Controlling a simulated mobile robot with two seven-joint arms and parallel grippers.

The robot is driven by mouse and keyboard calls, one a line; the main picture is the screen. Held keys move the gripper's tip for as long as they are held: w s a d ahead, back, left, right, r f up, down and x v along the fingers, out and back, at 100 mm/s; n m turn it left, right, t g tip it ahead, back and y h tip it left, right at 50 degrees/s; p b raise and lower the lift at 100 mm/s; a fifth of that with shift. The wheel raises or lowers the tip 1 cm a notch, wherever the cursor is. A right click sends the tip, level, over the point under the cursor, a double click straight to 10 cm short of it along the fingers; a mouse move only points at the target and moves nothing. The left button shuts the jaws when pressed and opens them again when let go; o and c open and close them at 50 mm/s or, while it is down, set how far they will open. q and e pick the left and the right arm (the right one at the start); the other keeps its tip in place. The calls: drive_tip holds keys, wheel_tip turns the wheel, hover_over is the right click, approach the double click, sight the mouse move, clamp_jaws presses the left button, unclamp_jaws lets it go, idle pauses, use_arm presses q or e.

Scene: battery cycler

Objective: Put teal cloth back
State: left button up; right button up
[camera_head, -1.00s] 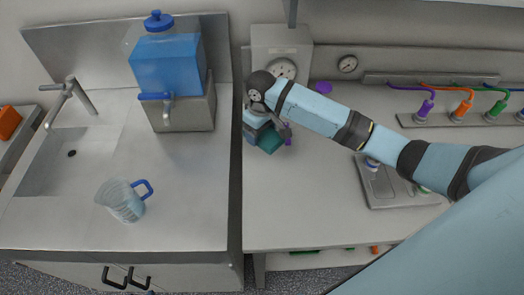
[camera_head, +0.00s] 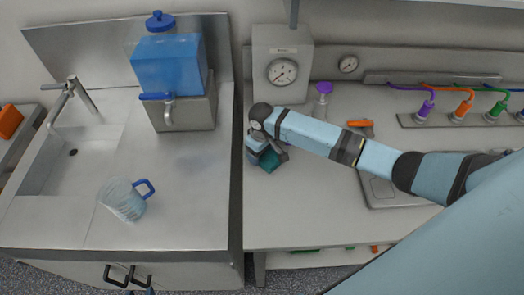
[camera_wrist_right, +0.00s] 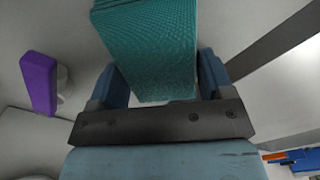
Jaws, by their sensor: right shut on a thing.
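The teal cloth (camera_head: 269,160) shows as a small block at the tip of my right gripper (camera_head: 262,155), over the left end of the workbench. In the right wrist view the cloth (camera_wrist_right: 155,50) is a thick textured piece between the two blue fingers of the gripper (camera_wrist_right: 160,80). The gripper is shut on it. In the head view the gripper hides part of the cloth, and whether the cloth touches the bench top is unclear.
An orange-handled item (camera_head: 360,123) lies beyond the arm. Left are a blue water tank (camera_head: 168,62), a jug (camera_head: 122,200) and a sink.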

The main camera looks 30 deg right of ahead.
drive_tip(key=shift+f, duration=0.15)
drive_tip(key=o, duration=0.8)
wheel_tip(320, 180, up, 12)
drive_tip(key=shift+r+b, duration=0.2)
drive_tip(key=shift+b, duration=0.15)
